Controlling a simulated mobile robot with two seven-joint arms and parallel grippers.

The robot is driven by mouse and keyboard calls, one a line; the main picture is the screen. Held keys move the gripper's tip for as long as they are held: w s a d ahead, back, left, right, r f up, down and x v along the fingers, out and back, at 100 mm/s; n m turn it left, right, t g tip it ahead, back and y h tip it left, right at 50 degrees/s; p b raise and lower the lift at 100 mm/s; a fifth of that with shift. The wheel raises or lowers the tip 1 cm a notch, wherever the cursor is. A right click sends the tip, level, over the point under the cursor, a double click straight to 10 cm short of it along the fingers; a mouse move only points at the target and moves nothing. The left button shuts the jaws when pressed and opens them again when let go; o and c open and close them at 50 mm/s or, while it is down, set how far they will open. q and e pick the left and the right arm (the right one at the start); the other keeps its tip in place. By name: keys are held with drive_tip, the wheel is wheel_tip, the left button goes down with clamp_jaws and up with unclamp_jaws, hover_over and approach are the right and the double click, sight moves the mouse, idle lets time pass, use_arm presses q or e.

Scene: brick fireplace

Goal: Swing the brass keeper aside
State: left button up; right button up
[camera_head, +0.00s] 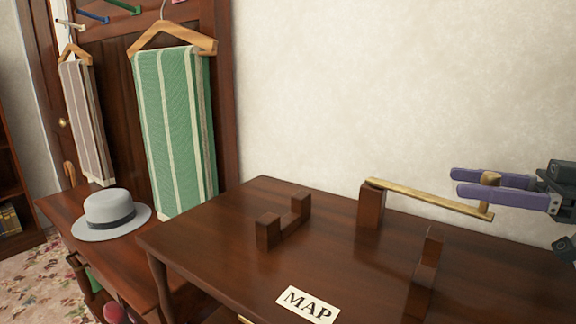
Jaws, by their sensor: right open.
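The brass keeper (430,197) is a long flat bar on the dark wooden table. Its left end rests on top of a wooden post (371,206), and it reaches to the right over the table, with a small brass knob (490,179) near its right end. My right gripper (458,182) comes in from the right with its two purple fingers apart. The knob shows between the fingers; whether they touch it I cannot tell. My left gripper is out of view.
The table (220,235) also bears a notched wooden cradle (283,224), a second notched wooden stand (427,275) below the bar, and a MAP label (308,305). A grey hat (112,210) sits on a lower table at left. Hanging cloths (175,130) are behind.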

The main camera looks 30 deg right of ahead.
drive_tip(key=b+v, duration=0.2)
drive_tip(key=v, duration=0.8)
